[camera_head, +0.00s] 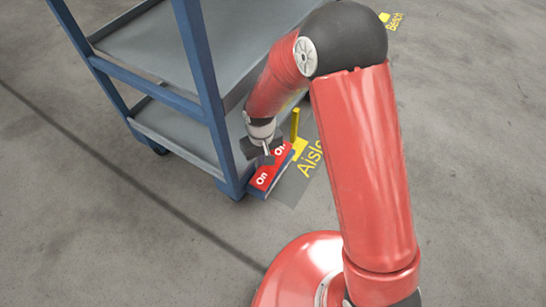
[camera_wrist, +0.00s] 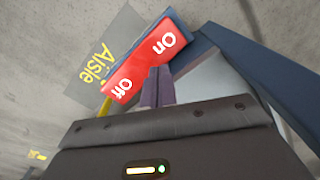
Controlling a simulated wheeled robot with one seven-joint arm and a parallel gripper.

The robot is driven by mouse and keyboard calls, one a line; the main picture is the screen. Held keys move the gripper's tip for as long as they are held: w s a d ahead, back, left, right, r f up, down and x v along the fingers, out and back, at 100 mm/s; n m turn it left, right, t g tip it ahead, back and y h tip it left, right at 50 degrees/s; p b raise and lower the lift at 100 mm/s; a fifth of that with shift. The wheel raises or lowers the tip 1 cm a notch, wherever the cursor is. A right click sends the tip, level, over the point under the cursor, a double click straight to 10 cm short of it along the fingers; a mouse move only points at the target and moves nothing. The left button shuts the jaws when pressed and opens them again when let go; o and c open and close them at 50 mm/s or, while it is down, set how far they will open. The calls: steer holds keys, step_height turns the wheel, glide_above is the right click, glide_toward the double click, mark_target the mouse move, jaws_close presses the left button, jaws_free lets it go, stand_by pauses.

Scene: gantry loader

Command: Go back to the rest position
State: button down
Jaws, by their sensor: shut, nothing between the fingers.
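My gripper (camera_head: 266,158) is shut and empty, pointing down at the end of my red arm, beside the lower corner of the cart. In the wrist view its two fingers (camera_wrist: 159,76) are together in front of the red switch plate. The red plate (camera_head: 264,179) reads "On" at its near end in the head view, with more lettering partly hidden by my gripper. In the wrist view the plate (camera_wrist: 140,66) reads "On" and "Off". Whether the fingers touch it I cannot tell.
A blue-framed grey shelf cart (camera_head: 180,130) stands at the left, close to my gripper. A yellow post (camera_head: 295,125) rises behind the plate. A grey floor marking reads "Aisle" (camera_head: 309,160); a yellow "Bench" marking (camera_head: 394,21) lies farther back. Open concrete floor lies left and right.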

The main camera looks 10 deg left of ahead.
steer(key=d+r+m+t+p, duration=0.1)
steer(key=d+r+m+p, duration=0.1)
steer(key=d+r, duration=0.7)
steer(key=d+r+m+t+p, duration=0.15)
steer(key=d+r, duration=0.35)
steer(key=r, duration=0.9)
steer(key=s+d+r+m+t+p, duration=0.3)
steer(key=s+d+r+m, duration=0.1)
steer(key=s+d+r, duration=0.8)
step_height(320, 180, up, 2)
steer(key=s, duration=0.2)
steer(key=shift+s, duration=0.4)
